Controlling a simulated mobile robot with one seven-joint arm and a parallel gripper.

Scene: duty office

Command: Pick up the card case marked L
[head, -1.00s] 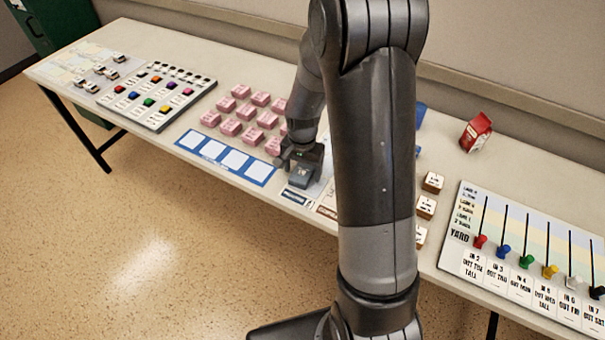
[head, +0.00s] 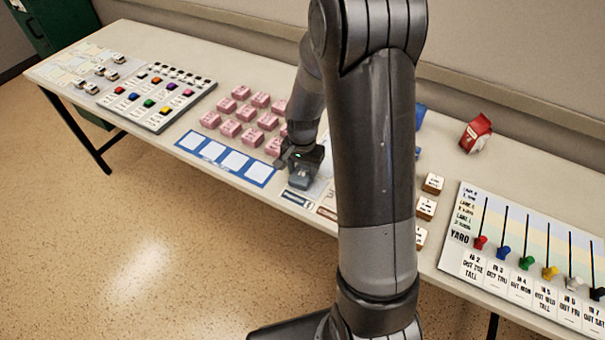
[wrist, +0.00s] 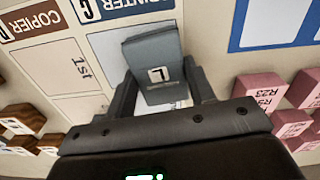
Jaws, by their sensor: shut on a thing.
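The card case marked L (wrist: 154,62) is grey-blue, with a white label bearing a black L in the wrist view. My gripper (wrist: 163,88) is shut on it, with one finger on each side. In the head view the case (head: 301,180) shows just below my gripper (head: 299,165), over the printed sheet near the table's front edge. I cannot tell how far the case is from the sheet.
Several pink blocks (head: 231,128) stand left of my gripper, behind a blue-framed card strip (head: 235,160). White-topped brown blocks (head: 426,207) stand to the right. A red carton (head: 476,133) and a yard board with coloured pegs (head: 520,250) are farther right.

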